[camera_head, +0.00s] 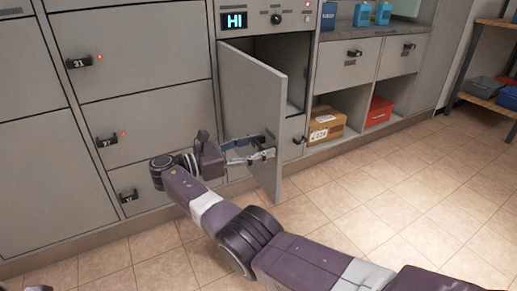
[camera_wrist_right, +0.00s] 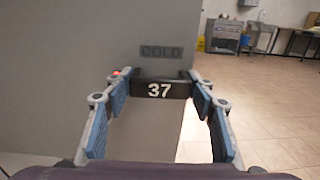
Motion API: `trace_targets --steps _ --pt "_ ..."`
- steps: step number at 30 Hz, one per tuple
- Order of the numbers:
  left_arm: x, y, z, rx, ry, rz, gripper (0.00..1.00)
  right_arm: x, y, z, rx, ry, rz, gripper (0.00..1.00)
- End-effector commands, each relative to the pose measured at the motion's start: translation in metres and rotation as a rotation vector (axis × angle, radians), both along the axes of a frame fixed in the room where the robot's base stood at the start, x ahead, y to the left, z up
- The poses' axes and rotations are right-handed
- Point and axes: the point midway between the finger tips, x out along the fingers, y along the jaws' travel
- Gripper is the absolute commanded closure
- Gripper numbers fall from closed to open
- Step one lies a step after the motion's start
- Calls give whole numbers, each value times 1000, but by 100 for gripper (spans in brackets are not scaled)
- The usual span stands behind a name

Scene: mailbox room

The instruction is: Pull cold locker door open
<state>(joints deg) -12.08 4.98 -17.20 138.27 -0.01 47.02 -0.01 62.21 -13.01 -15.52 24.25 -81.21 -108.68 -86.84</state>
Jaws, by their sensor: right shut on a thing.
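The cold locker door (camera_head: 250,100) stands swung partly open, its free edge out over the floor and the dark locker inside (camera_head: 290,55) showing behind it. In the right wrist view the door's grey face (camera_wrist_right: 60,60) carries a "COLD" label (camera_wrist_right: 161,52) above a black handle (camera_wrist_right: 160,89) marked 37, with a red light at its left. My right gripper (camera_head: 258,152) is at the front of the door. My left gripper is not in clear view.
Other closed lockers (camera_head: 130,45) with black handles line the left. A panel reading "HI" (camera_head: 235,20) is above the door. A cardboard box (camera_head: 325,125) and a red box (camera_head: 379,110) sit in low cubbies at right. Tiled floor (camera_head: 340,205) is clear.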

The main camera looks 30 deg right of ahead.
Motion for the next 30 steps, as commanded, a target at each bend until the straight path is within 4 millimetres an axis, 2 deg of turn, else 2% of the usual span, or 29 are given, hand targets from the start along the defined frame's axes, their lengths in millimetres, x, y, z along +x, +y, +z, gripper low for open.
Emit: trace_targets --steps 10,11,15,25,30 --pt "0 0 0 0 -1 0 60 -1 0 -1 1 0 -3 92" --pt "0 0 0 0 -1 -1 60 -1 0 -1 1 0 -3 46" --pt "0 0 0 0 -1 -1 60 -1 0 -1 1 0 -2 30" --pt "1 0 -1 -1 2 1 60 0 0 2 0 -1 -1 30" --pt "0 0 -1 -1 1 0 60 0 -1 17 1 -5 -1 30"
